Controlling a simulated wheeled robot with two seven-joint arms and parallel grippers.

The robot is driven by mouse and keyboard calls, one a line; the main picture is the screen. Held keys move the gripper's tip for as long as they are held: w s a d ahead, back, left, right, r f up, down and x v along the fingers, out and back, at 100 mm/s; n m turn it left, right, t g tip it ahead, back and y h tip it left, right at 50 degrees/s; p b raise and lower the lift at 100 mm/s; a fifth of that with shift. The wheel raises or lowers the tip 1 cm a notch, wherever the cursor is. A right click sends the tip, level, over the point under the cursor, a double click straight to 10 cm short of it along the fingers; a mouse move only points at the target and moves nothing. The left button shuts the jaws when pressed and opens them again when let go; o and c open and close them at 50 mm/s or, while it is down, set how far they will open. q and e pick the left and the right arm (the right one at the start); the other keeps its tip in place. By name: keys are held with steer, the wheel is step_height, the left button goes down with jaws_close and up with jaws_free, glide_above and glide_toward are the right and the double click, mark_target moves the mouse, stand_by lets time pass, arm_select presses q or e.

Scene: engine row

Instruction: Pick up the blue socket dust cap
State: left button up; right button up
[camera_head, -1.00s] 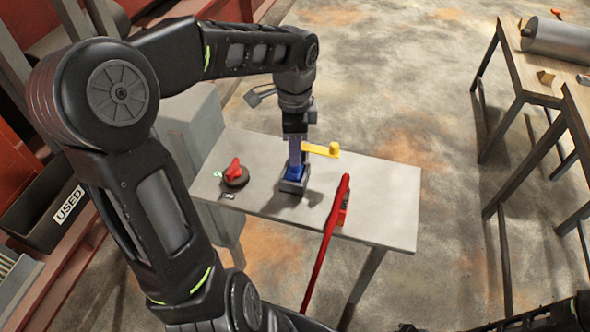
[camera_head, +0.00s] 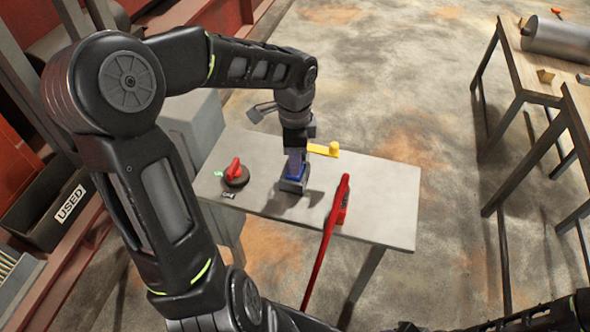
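The blue socket dust cap (camera_head: 291,184) shows as a small blue patch on a dark grey square base, the socket, on the grey table (camera_head: 375,210). My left gripper (camera_head: 296,172) points straight down over it, with its fingers at the cap's height. The fingers hide most of the cap, and the gap between them is too small to make out. The cap appears to sit on the socket. My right gripper is not visible; only part of my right arm shows at the bottom right.
A yellow handle (camera_head: 326,150) stands just behind my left gripper. A red knob on a dark disc (camera_head: 235,175) lies to the left. A long red bar (camera_head: 325,240) rises at the table's front. A wooden bench (camera_head: 540,75) stands at the right, with open floor between.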

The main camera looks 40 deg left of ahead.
arm_select(q)
jaws_close()
stand_by(0.3)
step_height(320, 180, up, 10)
steer(key=shift+b, duration=0.35)
stand_by(0.7)
